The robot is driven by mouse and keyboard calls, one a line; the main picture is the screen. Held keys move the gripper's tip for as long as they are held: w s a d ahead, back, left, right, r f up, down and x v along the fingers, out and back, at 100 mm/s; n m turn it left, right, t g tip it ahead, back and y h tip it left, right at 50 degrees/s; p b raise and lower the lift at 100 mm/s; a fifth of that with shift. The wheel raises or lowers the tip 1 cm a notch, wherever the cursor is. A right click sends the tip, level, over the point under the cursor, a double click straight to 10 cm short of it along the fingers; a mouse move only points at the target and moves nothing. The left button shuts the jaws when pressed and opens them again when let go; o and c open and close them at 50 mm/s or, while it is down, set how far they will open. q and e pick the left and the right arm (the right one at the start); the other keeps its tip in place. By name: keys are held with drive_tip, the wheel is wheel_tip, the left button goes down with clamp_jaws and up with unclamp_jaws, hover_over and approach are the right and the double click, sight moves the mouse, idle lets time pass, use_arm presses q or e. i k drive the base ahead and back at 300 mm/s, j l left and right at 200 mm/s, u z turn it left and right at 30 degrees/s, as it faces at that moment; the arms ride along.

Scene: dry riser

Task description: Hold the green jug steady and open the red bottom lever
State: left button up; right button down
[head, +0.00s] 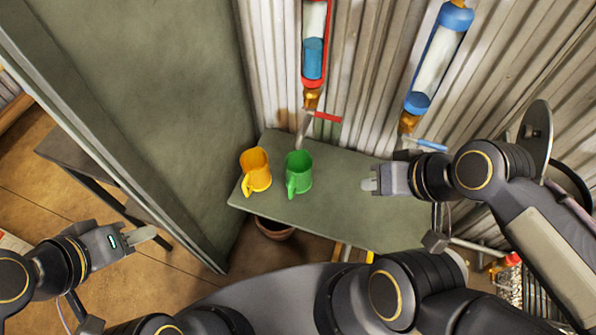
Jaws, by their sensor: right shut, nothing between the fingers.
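The green jug (299,174) stands upright on the grey-green table (330,205), just right of a yellow jug (256,172). The red lever (327,117) sticks out to the right at the bottom of the red-framed riser tube (314,45), above and slightly right of the green jug. My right gripper (369,184) is shut and empty over the table, to the right of the green jug and apart from it. My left gripper (147,234) is far to the lower left, away from both jugs; its finger gap is not clear.
A blue-framed riser tube (434,58) with a blue lever (430,145) stands to the right, near my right arm. Corrugated wall (375,70) backs the table. A grey-green panel (140,70) stands left, between the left gripper and the jugs. A pot (274,229) sits below the table.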

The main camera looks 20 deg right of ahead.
sight(328, 117)
drive_tip(key=i+j+z, duration=0.1)
drive_tip(key=z, duration=0.7)
drive_tip(key=i, duration=0.05)
